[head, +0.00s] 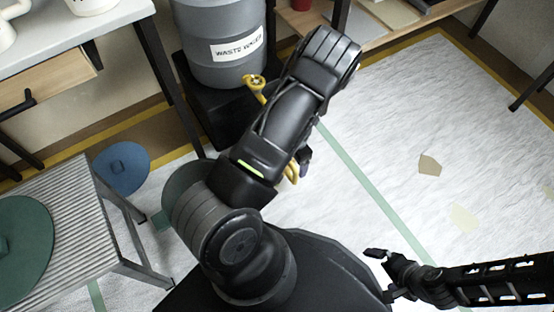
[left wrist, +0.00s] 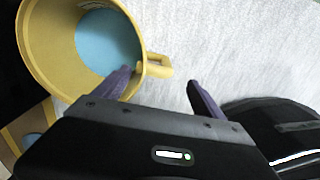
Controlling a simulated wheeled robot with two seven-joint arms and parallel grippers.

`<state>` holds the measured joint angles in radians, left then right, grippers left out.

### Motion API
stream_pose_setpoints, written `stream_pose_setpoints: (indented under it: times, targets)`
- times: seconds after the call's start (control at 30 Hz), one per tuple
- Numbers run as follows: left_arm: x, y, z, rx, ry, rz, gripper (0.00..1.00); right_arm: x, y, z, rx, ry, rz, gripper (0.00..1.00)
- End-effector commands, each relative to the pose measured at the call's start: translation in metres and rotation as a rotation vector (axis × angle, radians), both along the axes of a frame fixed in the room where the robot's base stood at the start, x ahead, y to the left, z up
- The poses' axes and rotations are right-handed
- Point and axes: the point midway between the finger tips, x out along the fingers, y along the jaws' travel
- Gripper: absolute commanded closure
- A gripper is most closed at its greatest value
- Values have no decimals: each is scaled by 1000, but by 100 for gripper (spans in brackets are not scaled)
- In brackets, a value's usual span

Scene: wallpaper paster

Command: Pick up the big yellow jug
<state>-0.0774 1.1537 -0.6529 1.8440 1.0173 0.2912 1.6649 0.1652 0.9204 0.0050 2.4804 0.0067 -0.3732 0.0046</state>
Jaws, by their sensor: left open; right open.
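The big yellow jug (left wrist: 52,62) is at the upper left of the left wrist view, with its open mouth and blue contents showing. Its handle (left wrist: 157,66) points right, between the tips of my left gripper (left wrist: 158,76), which is open. The left finger overlaps the jug's rim; whether it touches is unclear. My right gripper (head: 379,272) is open and empty at the lower right.
A grey waste water barrel (head: 222,45) stands on a black stand, with a yellow tap-like part (head: 254,85) by it. A ridged table (head: 75,200) stands left. The covered floor (head: 400,130) at right is mostly clear.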

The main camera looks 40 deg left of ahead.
Motion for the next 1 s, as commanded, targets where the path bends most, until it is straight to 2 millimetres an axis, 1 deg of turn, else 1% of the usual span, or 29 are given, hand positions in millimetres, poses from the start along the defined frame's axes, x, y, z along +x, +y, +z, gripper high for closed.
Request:
stream_pose_setpoints:
  times: [0.27,0.5,0.83,0.93,1.0]
  targets:
    - [-1,0,-1,0,1,-2,19,0,0,0,0,0,0,0]
    - [-1,0,-25,0,1,-2,19,2,0,-13,-1,-6,-2,0]
    - [0,0,-26,0,1,-4,19,2,0,-13,-1,-6,-2,0]
    - [0,1,-34,1,2,-4,19,3,1,-18,-1,-7,-3,0]
    - [0,2,-44,1,2,-4,19,4,1,-26,-2,-10,-5,0]
